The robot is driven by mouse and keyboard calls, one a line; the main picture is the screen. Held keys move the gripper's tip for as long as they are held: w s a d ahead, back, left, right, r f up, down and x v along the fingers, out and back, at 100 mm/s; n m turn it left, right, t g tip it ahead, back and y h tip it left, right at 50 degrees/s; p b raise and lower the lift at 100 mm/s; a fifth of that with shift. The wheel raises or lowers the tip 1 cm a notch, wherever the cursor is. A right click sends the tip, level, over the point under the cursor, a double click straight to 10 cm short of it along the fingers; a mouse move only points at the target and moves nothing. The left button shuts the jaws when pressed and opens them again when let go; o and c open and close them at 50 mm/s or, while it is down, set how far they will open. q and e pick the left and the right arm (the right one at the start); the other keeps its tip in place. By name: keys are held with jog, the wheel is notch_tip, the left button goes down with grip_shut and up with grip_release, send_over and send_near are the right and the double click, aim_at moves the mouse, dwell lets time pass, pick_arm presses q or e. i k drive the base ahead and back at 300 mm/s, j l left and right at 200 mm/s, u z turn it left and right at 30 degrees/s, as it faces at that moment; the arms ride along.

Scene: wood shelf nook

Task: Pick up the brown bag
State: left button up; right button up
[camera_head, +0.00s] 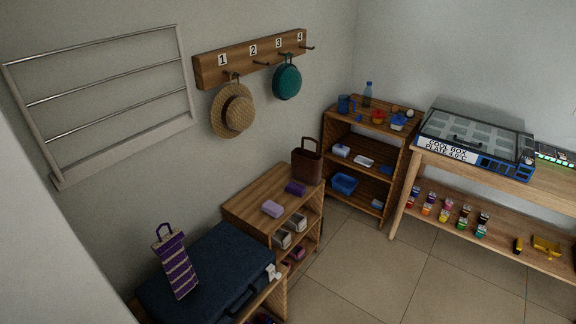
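A brown bag (306,166) with an upright handle loop stands on top of a low wooden shelf unit (240,204), at its far right corner against the wall. It is upright, and nothing touches it from above. Neither of my grippers shows in the head view, so their states cannot be seen.
Purple items (272,209) lie on the shelf top before the bag. A striped purple bag (176,264) rests on a dark blue case (215,270). A taller shelf (362,160) stands right. The tiled floor (385,260) is clear.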

aim_at(306, 164)
jog(key=i+l+u, duration=0.55)
jog(key=l+u, duration=0.25)
jog(key=i+l, duration=0.2)
jog(key=l, duration=0.2)
jog(key=i+l+u, duration=0.1)
jog(key=l, duration=0.35)
jog(key=i+l, duration=0.25)
jog(key=l, duration=0.15)
jog(key=i+l, duration=0.2)
jog(key=l, duration=0.25)
jog(key=i+l+u, duration=0.1)
jog(key=l, duration=0.3)
jog(key=i+l, duration=0.25)
jog(key=l, duration=0.2)
jog(key=i+l+u, duration=0.1)
jog(key=l, duration=0.35)
jog(key=i+l, duration=0.2)
jog(key=l, duration=0.25)
